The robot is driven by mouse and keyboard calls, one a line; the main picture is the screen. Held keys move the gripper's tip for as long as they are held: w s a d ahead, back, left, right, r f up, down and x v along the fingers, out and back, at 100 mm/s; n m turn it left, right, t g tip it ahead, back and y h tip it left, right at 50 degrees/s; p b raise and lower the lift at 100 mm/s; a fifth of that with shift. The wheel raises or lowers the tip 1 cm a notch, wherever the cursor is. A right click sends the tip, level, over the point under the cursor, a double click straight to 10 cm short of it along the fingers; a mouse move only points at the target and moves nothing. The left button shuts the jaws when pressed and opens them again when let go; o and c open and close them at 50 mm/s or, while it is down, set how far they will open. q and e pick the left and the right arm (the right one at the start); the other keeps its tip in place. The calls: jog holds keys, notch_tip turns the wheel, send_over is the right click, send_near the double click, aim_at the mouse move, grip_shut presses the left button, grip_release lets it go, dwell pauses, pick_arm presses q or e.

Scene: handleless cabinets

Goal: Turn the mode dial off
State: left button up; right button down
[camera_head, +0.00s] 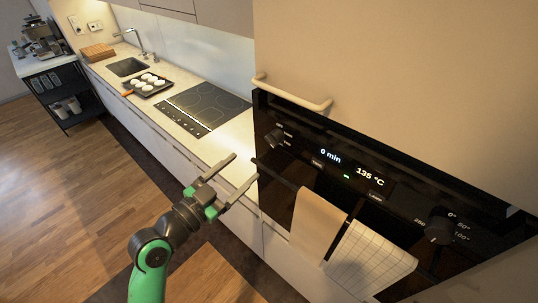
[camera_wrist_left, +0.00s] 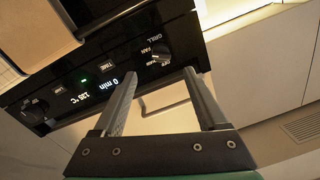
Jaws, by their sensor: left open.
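The mode dial (camera_head: 275,137) is a dark knob at the left end of the black oven panel. In the left wrist view, where the panel appears upside down, the mode dial (camera_wrist_left: 160,53) has GRILL, FAN and OFF labels around it. I cannot tell for sure which label it points to. My left gripper (camera_head: 245,167) is open and empty, left of the panel and apart from the dial. In the left wrist view, the dial shows just beyond the gap between the fingertips (camera_wrist_left: 160,74). My right gripper is not in view.
The display (camera_head: 350,167) reads 0 min and 135 °C. A second dial (camera_head: 438,230) is at the panel's right. A tan towel (camera_head: 316,222) and a checked towel (camera_head: 368,262) hang below. A beige handle (camera_head: 292,96) juts out above. A cooktop (camera_head: 208,103) lies left.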

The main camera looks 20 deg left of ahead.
aim_at(269, 143)
pick_arm(q)
jog(key=x, duration=1.1)
jog(key=shift+w+d+r+p, duration=0.1)
jog(key=shift+w+r+p, duration=0.05)
jog(key=shift+w+p, duration=0.2)
grip_shut()
